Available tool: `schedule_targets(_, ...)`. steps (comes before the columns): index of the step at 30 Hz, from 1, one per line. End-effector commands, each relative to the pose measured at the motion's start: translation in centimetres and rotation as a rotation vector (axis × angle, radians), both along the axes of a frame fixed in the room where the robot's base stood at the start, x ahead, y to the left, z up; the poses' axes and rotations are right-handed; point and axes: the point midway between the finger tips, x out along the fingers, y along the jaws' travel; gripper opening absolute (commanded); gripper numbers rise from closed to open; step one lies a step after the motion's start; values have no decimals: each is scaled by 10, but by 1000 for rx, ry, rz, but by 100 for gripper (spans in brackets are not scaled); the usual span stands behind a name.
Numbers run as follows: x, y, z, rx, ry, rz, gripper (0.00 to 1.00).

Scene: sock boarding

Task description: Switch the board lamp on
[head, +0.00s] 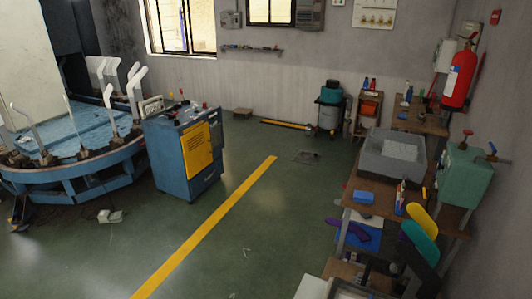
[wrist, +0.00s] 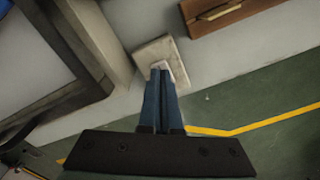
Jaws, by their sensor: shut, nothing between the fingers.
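My gripper (wrist: 161,72) shows in the wrist view with its two blue fingers together and nothing between them. Its tips overlap a pale square plate (wrist: 150,50) on a light grey surface. A lighter small piece, perhaps a switch rocker (wrist: 178,69), shows beside the fingertips; the fingers partly hide it. I cannot tell whether the tips touch it or which way it is set. I cannot pick out the board lamp for certain in either view, nor whether it is lit. My gripper is not seen in the head view.
In the wrist view a brown wooden piece with a brass bar (wrist: 222,10) is at upper right, and a dark frame (wrist: 62,75) at left. The head view shows a blue round machine with white boards (head: 130,78), a blue cabinet (head: 170,165), a cluttered bench and open green floor.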

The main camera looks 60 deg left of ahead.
Motion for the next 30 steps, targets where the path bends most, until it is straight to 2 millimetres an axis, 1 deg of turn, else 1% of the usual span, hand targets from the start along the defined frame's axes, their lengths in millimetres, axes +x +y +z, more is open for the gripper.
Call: schedule_targets(30, 0, 0, -14, 0, 0, 0, 0)
